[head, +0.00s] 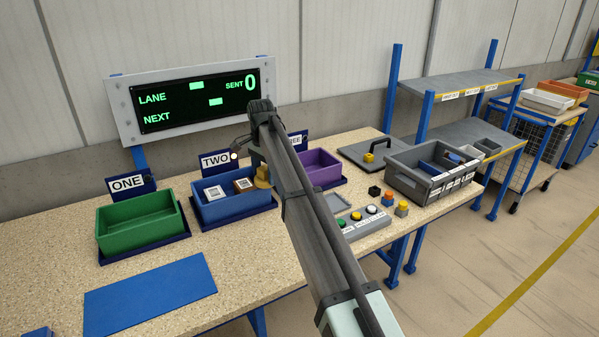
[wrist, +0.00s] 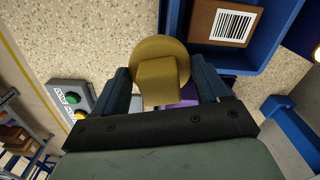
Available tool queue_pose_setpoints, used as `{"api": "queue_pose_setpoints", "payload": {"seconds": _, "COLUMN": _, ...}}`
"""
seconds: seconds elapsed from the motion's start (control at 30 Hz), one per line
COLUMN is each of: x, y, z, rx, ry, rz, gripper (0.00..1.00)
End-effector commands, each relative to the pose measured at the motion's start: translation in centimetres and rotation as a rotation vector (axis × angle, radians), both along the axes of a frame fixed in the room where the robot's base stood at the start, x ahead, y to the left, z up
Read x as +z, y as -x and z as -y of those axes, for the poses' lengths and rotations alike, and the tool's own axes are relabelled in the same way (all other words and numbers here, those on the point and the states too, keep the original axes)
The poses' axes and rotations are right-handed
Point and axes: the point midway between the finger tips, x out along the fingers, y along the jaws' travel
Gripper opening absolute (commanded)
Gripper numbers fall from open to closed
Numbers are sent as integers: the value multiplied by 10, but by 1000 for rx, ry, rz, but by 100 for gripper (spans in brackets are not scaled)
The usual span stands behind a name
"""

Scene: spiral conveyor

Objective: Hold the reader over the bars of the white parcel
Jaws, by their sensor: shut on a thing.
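The white parcel (head: 214,193) lies in the blue bin (head: 237,214) under the sign TWO, with dark markings on top. A brown parcel (head: 243,185) lies to its right; its white label with bars shows in the wrist view (wrist: 232,25). My gripper (wrist: 160,82) is shut on a yellow round piece with a block handle (wrist: 157,52), apparently the reader. In the head view the yellow piece (head: 262,178) is at the bin's right side, right of both parcels. The white parcel does not show in the wrist view, and my arm hides part of the fingers.
A green bin (head: 138,222) stands left and a purple bin (head: 318,168) right. A button panel (head: 362,222), small blocks (head: 387,197) and a grey crate (head: 432,177) are further right. A blue mat (head: 150,292) lies in front. The display (head: 198,98) reads SENT 0.

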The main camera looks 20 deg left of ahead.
Motion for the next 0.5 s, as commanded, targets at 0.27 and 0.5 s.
{"api": "queue_pose_setpoints", "payload": {"seconds": 0.27, "x": 13, "y": 38, "z": -106, "rx": 119, "ry": -2, "rz": 3, "gripper": 50}}
{"api": "queue_pose_setpoints", "payload": {"seconds": 0.5, "x": 27, "y": 45, "z": -168, "rx": 190, "ry": -2, "rz": 4, "gripper": 50}}
